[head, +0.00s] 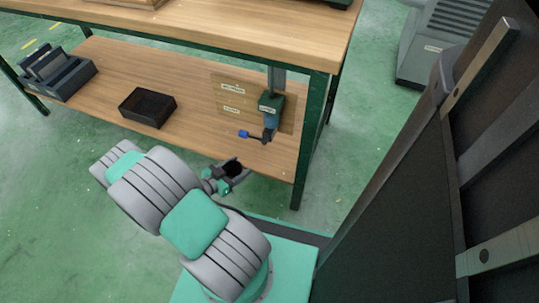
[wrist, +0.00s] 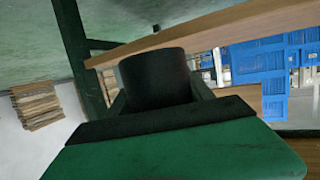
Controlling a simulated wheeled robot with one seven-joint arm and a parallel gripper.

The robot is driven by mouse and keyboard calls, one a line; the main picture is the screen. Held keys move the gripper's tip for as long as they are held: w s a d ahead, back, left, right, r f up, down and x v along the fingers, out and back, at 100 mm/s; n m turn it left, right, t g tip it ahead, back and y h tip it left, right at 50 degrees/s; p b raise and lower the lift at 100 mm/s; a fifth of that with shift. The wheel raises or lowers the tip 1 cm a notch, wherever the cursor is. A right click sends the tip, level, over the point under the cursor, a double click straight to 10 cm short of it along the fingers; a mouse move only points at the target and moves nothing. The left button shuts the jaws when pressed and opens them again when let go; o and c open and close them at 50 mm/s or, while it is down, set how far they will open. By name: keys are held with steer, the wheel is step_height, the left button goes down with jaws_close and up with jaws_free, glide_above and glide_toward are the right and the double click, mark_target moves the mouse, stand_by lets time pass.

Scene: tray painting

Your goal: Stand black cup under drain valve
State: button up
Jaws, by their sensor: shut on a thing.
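My gripper (head: 237,174) is shut on the black cup (head: 233,168), in front of the workbench's lower shelf. In the wrist view the black cup (wrist: 156,78) stands between the fingers, close to the camera. In the head view its dark open mouth shows upward. The drain valve (head: 268,128), with a blue-tipped lever, hangs below a green fitting and a grey pipe over the right end of the shelf. The cup is apart from the valve, lower in the picture and to its left. My gripper hides part of the cup.
The wooden lower shelf (head: 190,128) holds a black open bin (head: 147,107) and a grey divided holder (head: 58,76) at left. A tan labelled board (head: 231,97) lies by the valve. A green table leg (head: 301,170) stands at right; the benchtop (head: 220,28) overhangs the shelf.

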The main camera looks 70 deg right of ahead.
steer(key=s+d, duration=0.1)
steer(key=s, duration=0.2)
steer(key=b, duration=0.5)
glide_above(276, 149)
steer(key=shift+s+d+f, duration=0.15)
steer(key=shift+s+f, duration=0.05)
steer(key=shift+f, duration=0.05)
steer(key=shift+w+f+b, duration=0.15)
steer(key=shift+f+b, duration=0.35)
steer(key=shift+f, duration=0.3)
steer(key=shift+r, duration=0.15)
steer(key=o, duration=1.4)
steer(key=shift+c, duration=0.2)
